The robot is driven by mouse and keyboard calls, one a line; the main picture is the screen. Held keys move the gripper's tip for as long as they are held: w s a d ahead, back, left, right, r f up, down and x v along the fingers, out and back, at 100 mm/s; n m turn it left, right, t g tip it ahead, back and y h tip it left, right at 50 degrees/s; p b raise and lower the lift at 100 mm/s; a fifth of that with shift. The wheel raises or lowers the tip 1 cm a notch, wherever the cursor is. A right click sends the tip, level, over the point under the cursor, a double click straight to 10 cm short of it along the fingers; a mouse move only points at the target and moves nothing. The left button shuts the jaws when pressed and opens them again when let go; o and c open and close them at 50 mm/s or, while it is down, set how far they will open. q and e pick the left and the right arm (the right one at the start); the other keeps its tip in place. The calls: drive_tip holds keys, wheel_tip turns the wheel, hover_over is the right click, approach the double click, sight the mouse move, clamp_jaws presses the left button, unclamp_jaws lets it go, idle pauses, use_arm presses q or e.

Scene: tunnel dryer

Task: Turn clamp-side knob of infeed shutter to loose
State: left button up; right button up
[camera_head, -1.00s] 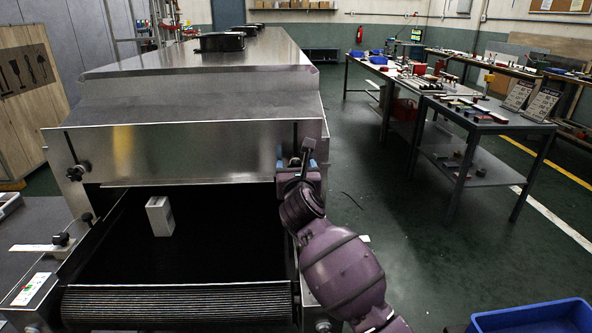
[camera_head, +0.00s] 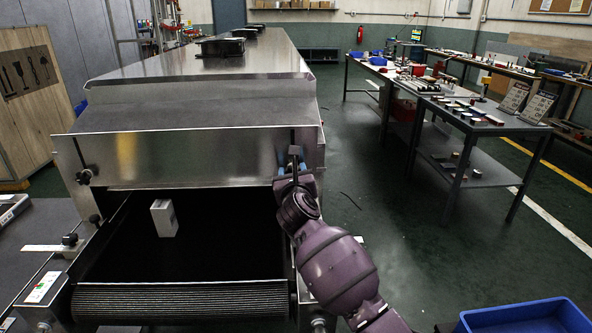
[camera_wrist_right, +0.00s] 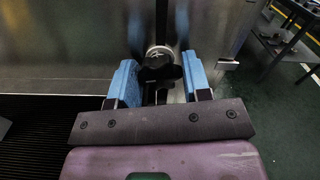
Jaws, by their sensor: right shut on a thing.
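The infeed shutter (camera_head: 190,160) is a brushed metal plate across the front of the dryer, above the dark belt. A black knob (camera_head: 84,177) is at its left end. Another black knob (camera_wrist_right: 160,73) is at its right slot, in front of a round metal stud. My right gripper (camera_head: 291,165) is at this right knob. In the head view the gripper largely hides that knob. The frames do not show which knob is the clamp-side one. My left gripper is out of view.
A pale block (camera_head: 164,218) stands on the belt (camera_head: 220,245) under the shutter. A blue bin (camera_head: 525,318) is at lower right. Workbenches (camera_head: 480,127) with small parts stand at the right.

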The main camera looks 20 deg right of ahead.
use_arm(q)
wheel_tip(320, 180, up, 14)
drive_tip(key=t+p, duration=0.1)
drive_tip(key=p, duration=1.3)
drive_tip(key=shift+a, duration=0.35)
use_arm(e)
drive_tip(key=shift+n, duration=9.6)
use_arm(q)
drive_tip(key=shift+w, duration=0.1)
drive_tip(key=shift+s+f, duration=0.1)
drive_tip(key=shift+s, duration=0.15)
use_arm(e)
drive_tip(key=shift+f, duration=0.1)
drive_tip(key=o, duration=0.9)
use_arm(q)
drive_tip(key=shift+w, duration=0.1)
